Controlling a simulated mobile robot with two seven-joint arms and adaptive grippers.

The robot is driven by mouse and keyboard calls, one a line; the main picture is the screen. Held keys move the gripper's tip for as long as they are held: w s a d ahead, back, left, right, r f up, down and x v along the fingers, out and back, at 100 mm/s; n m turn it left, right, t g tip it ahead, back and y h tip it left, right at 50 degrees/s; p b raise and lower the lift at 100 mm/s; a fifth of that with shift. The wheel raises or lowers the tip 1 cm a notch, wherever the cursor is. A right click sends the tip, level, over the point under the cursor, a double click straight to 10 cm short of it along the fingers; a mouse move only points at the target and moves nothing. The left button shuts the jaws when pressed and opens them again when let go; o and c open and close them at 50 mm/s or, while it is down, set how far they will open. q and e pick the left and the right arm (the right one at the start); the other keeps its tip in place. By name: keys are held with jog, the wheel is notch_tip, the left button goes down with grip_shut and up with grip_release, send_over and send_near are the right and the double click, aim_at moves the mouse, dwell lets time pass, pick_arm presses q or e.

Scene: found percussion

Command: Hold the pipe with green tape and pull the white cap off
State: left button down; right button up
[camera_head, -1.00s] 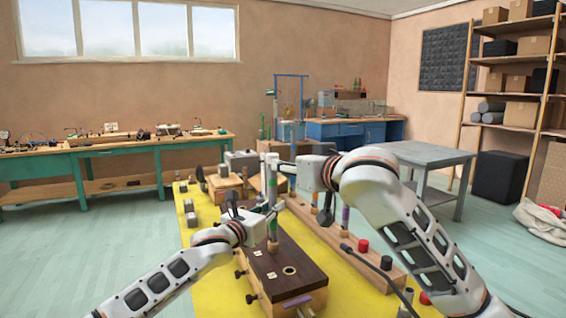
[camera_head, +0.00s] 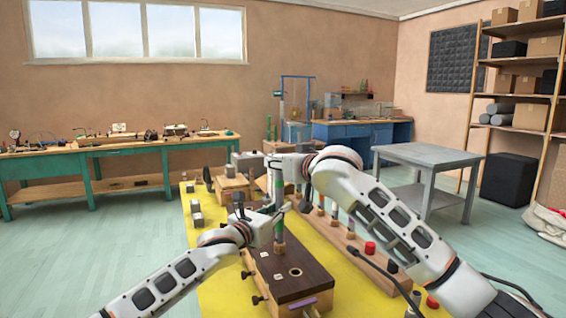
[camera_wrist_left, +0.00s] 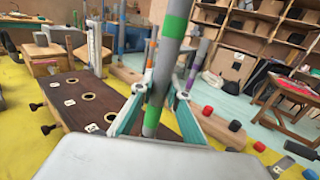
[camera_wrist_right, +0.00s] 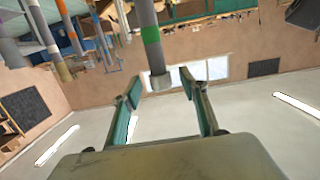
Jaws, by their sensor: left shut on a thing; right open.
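The grey pipe with green tape (camera_head: 279,228) stands upright above the dark-topped wooden block (camera_head: 311,281). My left gripper (camera_head: 277,217) is shut on this pipe. In the left wrist view the pipe (camera_wrist_left: 161,75) runs between my left fingers, with one green band above them and one at the bottom. My right gripper (camera_head: 274,166) is open at the pipe's top end. In the right wrist view, which looks upward, a pale cap (camera_wrist_right: 161,82) on the pipe's end lies between the spread fingertips, apart from both. I cannot tell whether the pipe's foot touches the block.
A long wooden rail (camera_head: 372,262) with other pipes stands right of the block. Small metal blocks (camera_head: 197,217) sit at the mat's left. A grey table (camera_head: 425,155) stands behind.

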jog(key=c, duration=1.2)
jog(key=shift+o, duration=0.2)
jog(key=shift+r, duration=0.2)
jog(key=shift+r, duration=0.35)
jog(key=shift+r, duration=0.85)
notch_tip(320, 180, up, 3)
jog(key=shift+f, duration=0.15)
